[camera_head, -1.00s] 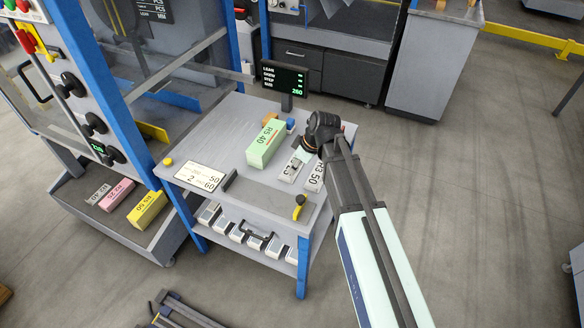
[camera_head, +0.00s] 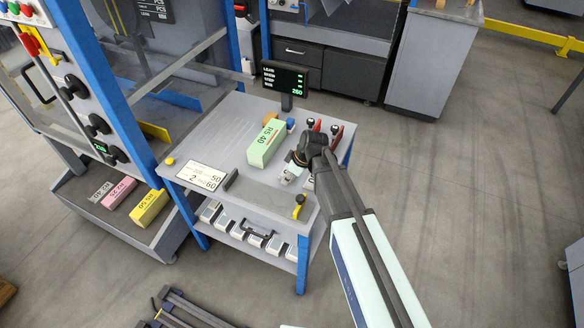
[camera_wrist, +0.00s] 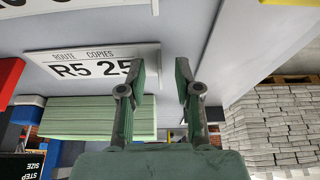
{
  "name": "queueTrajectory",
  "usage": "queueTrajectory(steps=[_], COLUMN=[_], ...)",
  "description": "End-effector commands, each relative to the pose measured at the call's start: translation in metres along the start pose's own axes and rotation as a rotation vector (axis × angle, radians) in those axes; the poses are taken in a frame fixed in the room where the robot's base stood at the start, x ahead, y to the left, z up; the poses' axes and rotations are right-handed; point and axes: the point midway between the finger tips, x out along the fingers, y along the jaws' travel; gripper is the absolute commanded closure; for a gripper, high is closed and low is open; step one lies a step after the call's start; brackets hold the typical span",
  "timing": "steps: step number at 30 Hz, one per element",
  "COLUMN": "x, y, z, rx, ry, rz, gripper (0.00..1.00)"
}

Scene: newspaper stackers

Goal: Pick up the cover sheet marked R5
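The cover sheet marked R5 (camera_wrist: 90,68) is a white card in the wrist view, reading "ROUTE COPIES R5 25". Its right end lies behind the left finger and reaches into the gap between the fingers. My gripper (camera_wrist: 161,72) has its two fingers apart, with nothing clamped between them. In the head view my gripper (camera_head: 296,163) is low over the right part of the table and covers most of the cards there. Whether a finger touches the card cannot be told.
A green bundle marked R5 40 (camera_head: 265,144) stands left of my gripper. The table (camera_head: 215,135) also holds a lettered plate (camera_head: 202,176), a display (camera_head: 285,80) and red-handled parts (camera_head: 335,131) behind. Another white card (camera_wrist: 190,8) shows at the wrist view's top.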

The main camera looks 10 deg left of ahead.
Motion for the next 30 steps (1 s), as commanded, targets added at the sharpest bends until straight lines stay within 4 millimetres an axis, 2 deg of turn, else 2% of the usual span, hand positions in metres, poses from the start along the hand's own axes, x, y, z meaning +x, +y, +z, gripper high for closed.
queueTrajectory(steps=[5, 8, 9, 23, 30], x=[0.0, 0.0, 0.0, -0.001, -0.011], y=[0.0, 0.0, 0.0, 0.0, 0.0], z=[0.0, 0.0, 0.0, 0.0, -0.005], rx=[0.0, 0.0, 0.0, 0.0, -0.001], ry=[0.0, 0.0, 0.0, 0.0, 0.001], rz=[0.0, 0.0, 0.0, 0.0, 0.001], gripper=[0.67, 0.99, 1.0, 1.0, 1.0])
